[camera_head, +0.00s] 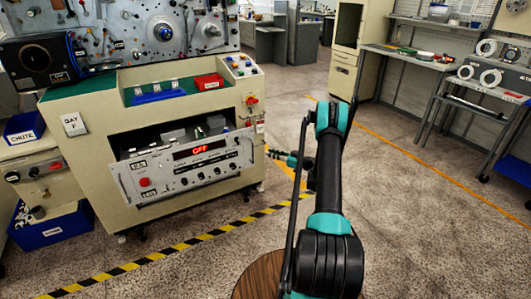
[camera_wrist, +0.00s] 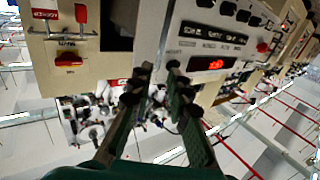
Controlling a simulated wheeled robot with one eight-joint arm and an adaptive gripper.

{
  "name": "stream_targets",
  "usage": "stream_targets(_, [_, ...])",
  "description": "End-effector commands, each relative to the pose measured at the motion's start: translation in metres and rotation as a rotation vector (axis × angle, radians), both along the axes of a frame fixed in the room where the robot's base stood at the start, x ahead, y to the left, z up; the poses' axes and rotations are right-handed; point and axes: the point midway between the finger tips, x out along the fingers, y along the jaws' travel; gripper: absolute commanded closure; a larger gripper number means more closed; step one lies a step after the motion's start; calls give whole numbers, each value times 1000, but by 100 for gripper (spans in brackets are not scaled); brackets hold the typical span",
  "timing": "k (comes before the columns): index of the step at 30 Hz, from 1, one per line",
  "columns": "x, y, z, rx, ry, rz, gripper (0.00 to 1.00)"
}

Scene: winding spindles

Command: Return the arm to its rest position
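My arm reaches out from the bottom of the head view, with black links and teal joints. My gripper (camera_head: 272,153) shows beyond the arm's far end, pointing left toward the beige machine cabinet (camera_head: 92,200), and part of it is hidden behind the arm. In the wrist view my gripper (camera_wrist: 160,68) has its two dark green fingers apart, with nothing between the tips. A control panel with a red display (camera_wrist: 205,63) lies beyond the fingertips. I cannot tell the distance to it.
The cabinet's control panel (camera_head: 190,165) sticks out on the left, with a blue bin (camera_head: 48,229) beside the cabinet. Yellow-black tape (camera_head: 160,255) crosses the floor. Grey workbenches (camera_head: 400,58) stand at the right. The floor between is clear.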

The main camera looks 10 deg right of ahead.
Motion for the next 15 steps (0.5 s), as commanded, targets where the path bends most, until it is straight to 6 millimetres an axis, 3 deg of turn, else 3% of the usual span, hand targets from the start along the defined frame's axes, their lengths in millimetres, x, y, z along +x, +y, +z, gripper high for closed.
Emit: stream_targets(15, [-3,1,7,-6,23,5,82])
